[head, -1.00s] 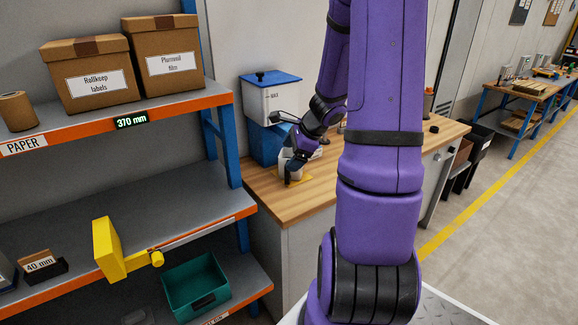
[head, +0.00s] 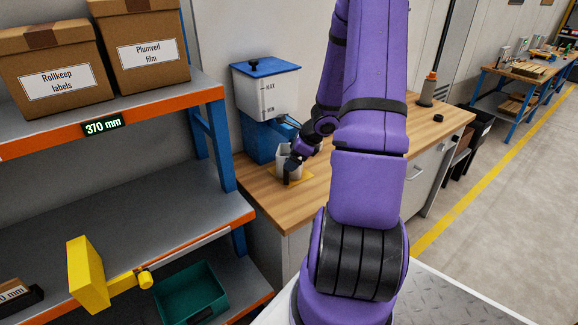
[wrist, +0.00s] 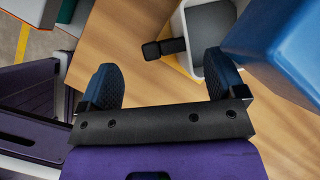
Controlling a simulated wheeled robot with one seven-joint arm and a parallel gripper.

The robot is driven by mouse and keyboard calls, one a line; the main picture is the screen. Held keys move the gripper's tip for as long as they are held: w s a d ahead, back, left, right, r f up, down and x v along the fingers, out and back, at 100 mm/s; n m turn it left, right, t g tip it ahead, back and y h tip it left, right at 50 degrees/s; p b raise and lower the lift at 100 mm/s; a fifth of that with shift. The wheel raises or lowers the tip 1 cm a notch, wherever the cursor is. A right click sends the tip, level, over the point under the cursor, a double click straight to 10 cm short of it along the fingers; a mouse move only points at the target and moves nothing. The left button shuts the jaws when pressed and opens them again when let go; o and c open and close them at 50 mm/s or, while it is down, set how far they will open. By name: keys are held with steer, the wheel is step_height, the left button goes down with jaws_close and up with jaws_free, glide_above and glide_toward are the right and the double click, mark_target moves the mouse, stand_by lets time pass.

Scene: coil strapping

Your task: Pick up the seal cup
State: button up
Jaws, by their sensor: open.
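The seal cup looks to be a pale square-walled cup (wrist: 184,32) with a grey inside and a short dark handle (wrist: 165,47). It stands on a yellow pad on the wooden worktop, below the blue-lidded dispenser. In the head view the cup (head: 283,158) is partly hidden by my gripper (head: 291,172). In the wrist view my gripper (wrist: 160,62) is open and empty, with one dark finger on each side. The handle points toward the gap, just beyond the fingertips. The right fingertip is close to the cup wall; I cannot tell whether they touch.
The dispenser (head: 266,92) with a blue base stands right behind the cup, and its blue body (wrist: 280,45) crowds the right of the wrist view. A shelf rack (head: 130,190) with boxes stands left. The worktop (head: 268,200) is clear at its front.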

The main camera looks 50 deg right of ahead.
steer(key=shift+x, duration=3)
steer(key=shift+s+d+f, duration=0.1)
steer(key=shift+d, duration=0.1)
steer(key=c, duration=1.6)
steer(key=shift+c, duration=0.2)
